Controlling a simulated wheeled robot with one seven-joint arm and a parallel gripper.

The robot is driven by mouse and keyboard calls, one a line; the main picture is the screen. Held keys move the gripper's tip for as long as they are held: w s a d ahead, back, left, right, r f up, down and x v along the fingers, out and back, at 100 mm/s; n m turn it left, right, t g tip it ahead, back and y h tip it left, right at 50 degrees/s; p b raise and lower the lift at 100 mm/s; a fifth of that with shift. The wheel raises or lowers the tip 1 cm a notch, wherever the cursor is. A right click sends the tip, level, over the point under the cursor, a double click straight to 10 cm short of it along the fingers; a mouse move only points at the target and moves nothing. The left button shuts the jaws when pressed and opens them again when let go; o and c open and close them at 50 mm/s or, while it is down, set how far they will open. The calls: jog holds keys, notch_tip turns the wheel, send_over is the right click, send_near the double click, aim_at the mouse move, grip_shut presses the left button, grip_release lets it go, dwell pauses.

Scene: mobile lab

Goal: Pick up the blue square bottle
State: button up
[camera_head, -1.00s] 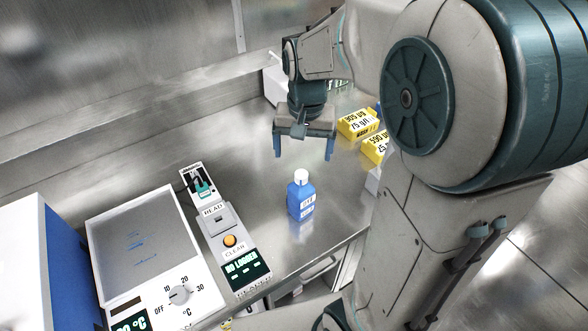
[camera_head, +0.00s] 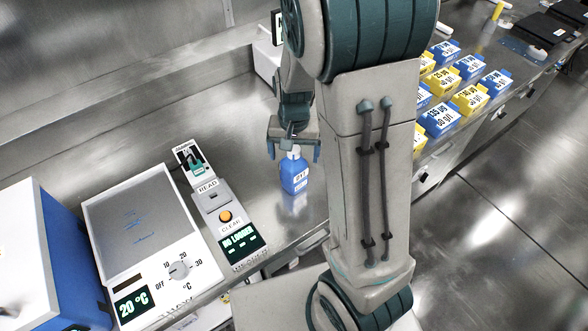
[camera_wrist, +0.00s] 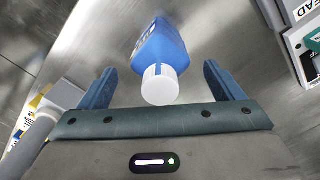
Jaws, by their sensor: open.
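The blue square bottle (camera_head: 294,177) with a white cap stands upright on the steel bench in the head view. My gripper (camera_head: 293,152) is open and hangs just behind and above it, its fingers spread to either side of the cap. In the wrist view the bottle (camera_wrist: 160,50) lies ahead of the gripper (camera_wrist: 158,85), with its white cap close to the palm and between the two blue fingers. I see no finger touching the bottle.
A data logger with a READ label (camera_head: 217,205) stands left of the bottle, beside a heating plate with a dial (camera_head: 165,245). A blue and white device (camera_head: 45,255) is at far left. Several blue and yellow boxes (camera_head: 440,118) stand on the right. Bench around the bottle is clear.

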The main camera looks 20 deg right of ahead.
jog(key=shift+f, duration=1.2)
jog(key=c, duration=1.7)
jog(key=shift+o, duration=0.2)
